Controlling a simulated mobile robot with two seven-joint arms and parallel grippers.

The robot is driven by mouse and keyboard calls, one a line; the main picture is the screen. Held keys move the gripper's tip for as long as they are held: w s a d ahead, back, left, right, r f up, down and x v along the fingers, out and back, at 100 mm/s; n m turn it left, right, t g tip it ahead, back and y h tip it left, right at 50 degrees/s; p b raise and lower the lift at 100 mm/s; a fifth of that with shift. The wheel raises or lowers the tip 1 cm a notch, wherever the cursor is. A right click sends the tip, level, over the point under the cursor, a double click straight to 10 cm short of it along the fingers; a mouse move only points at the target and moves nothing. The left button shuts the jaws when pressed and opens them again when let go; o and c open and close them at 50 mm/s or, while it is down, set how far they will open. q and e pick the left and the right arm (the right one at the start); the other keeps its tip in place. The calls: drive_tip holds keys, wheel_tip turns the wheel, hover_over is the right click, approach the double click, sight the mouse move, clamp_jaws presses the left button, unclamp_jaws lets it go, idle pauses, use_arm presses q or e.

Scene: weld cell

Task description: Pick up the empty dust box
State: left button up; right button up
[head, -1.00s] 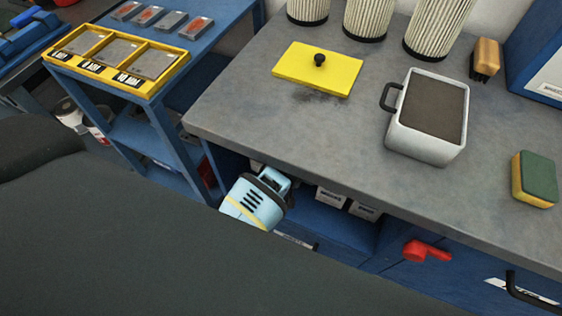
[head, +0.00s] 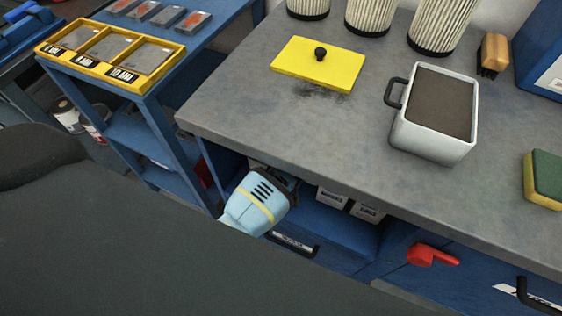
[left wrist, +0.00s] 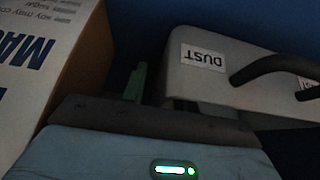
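In the left wrist view a pale grey box (left wrist: 225,85) with a black handle and a white "DUST" label is close ahead of my left gripper; its inside is hidden. In the head view my left gripper (head: 262,198), on a light blue wrist, reaches under the front edge of the workbench, its fingertips hidden. A green piece (left wrist: 135,82) stands up beyond the dark edge of the gripper body, near the box. I cannot tell whether the gripper is open or touches the box. A white box (head: 402,138) full of brown material stands on the bench. My right gripper is not in view.
A carton (left wrist: 45,60) stands left in the left wrist view. White cartons (head: 332,198) sit on the shelf under the workbench (head: 270,130). A red handle (head: 430,255) juts from the bench front.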

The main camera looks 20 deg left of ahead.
use_arm(q)
drive_tip(key=shift+w+f, duration=0.15)
drive_tip(key=shift+f, duration=0.05)
clamp_jaws()
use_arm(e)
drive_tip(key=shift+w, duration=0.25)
use_arm(q)
drive_tip(key=shift+r, duration=0.1)
